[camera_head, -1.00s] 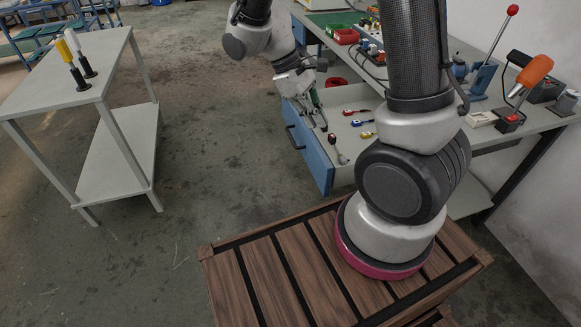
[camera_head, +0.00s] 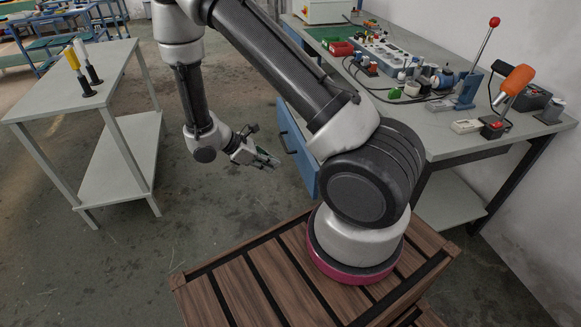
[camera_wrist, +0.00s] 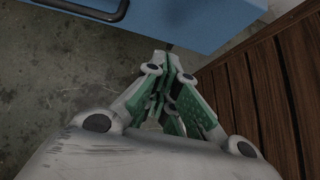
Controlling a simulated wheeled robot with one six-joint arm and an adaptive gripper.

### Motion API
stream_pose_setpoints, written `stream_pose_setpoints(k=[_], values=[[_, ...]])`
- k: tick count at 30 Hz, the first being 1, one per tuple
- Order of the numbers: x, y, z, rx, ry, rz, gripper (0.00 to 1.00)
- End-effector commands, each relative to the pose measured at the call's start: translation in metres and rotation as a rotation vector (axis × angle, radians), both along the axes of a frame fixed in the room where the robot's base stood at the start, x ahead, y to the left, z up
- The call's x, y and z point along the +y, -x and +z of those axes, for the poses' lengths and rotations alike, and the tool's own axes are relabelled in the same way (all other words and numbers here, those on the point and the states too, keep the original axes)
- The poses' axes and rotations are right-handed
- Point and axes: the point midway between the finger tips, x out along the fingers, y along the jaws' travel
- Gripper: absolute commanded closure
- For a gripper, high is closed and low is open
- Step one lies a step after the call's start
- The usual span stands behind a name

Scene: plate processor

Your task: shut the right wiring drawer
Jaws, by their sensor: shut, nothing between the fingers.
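The right wiring drawer (camera_head: 297,148) has a blue front and stands out from the workbench on its left side. My arm hides its inside in the head view. Its dark handle (camera_head: 283,142) is on the front face. In the wrist view the blue front (camera_wrist: 200,22) runs along the top, with the handle (camera_wrist: 100,8) at upper left. My gripper (camera_head: 272,162) is shut and empty, over the floor just left of the drawer front. In the wrist view the fingertips (camera_wrist: 172,62) point toward the blue front; I cannot tell whether they touch it.
The workbench (camera_head: 455,135) holds a lever, an orange-handled device and several small parts. A grey side table (camera_head: 115,60) stands at left with a yellow and a white tool. My wooden base is below. The floor (camera_head: 215,215) between is clear.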

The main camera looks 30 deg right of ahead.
Motion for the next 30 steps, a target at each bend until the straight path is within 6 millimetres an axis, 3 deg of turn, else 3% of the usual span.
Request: stream_pose_setpoints(k=[6, 13, 30], values=[[-0.032, 0.011, -0.033, 0.003, 0.001, -0.004, 1.00], [-0.062, 0.018, -0.031, 0.000, 0.001, -0.004, 1.00], [-0.069, 0.019, -0.031, -0.001, 0.000, -0.001, 1.00]])
